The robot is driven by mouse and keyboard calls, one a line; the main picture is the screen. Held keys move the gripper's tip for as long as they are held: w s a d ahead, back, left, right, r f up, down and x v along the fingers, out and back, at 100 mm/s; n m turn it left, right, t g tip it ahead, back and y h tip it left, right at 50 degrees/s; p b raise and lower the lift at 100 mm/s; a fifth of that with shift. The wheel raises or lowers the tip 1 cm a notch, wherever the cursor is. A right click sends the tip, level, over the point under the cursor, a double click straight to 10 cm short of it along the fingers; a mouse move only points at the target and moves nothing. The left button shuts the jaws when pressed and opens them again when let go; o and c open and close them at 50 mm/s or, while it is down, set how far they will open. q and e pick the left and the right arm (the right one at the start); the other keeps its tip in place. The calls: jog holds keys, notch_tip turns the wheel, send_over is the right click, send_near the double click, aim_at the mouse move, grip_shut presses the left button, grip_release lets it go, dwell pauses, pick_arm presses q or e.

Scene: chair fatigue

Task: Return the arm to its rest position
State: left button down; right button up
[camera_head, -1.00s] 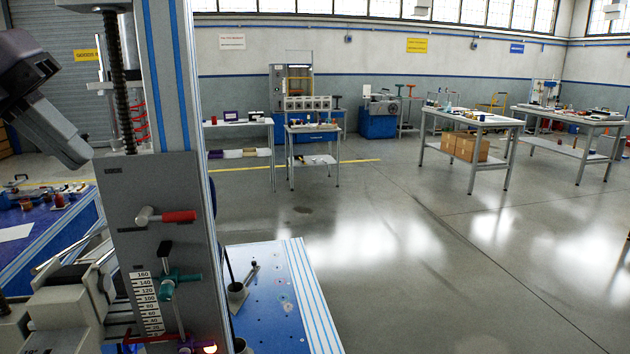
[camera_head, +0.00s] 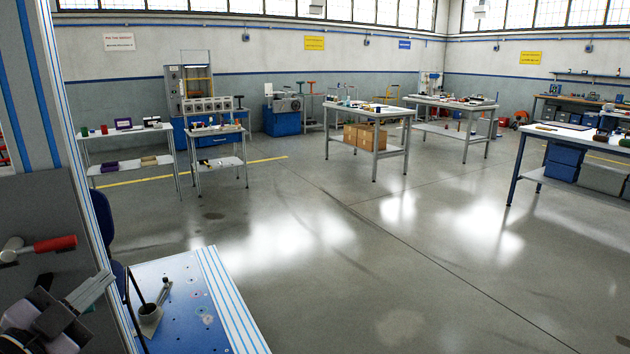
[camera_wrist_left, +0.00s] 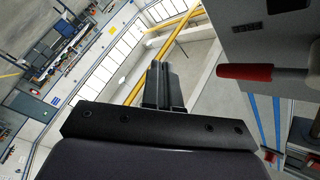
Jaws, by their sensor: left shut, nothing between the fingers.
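My left gripper (camera_head: 98,284) is at the lower left of the head view, in front of the grey machine column (camera_head: 50,205). Its fingers are closed together and empty, and point up and to the right. They also show shut in the middle of the wrist view (camera_wrist_left: 164,86). A red-handled lever (camera_head: 54,244) on the column is just above and left of the gripper. In the wrist view the red handle (camera_wrist_left: 245,72) is to the right of the fingers, apart from them. My right gripper is in neither view.
A blue-topped bench (camera_head: 182,300) with a small grey fixture (camera_head: 150,315) stands right of the column. Open grey floor (camera_head: 370,270) spreads beyond it. Work tables, including one with cardboard boxes (camera_head: 364,136) below, stand farther back.

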pick_arm(q)
jog(key=s+f+n+g+y, duration=0.3)
jog(key=s+f+n, duration=0.1)
jog(key=f, duration=0.4)
jog(key=s+f+n+g+y, duration=0.3)
jog(key=s+f+n, duration=0.1)
jog(key=f, duration=0.5)
jog(key=s+d+f+n+g+h, duration=0.1)
jog(key=s+d+f+g, duration=0.4)
jog(key=s, duration=0.3)
jog(key=s+d+f+n+g+h, duration=0.1)
jog(key=s+d+f+g, duration=0.35)
jog(key=s, duration=0.45)
jog(key=w+d+f+t+h, duration=0.2)
jog(key=w+d+f+t, duration=0.1)
jog(key=w+f+t, duration=0.4)
jog(key=shift+f, duration=0.85)
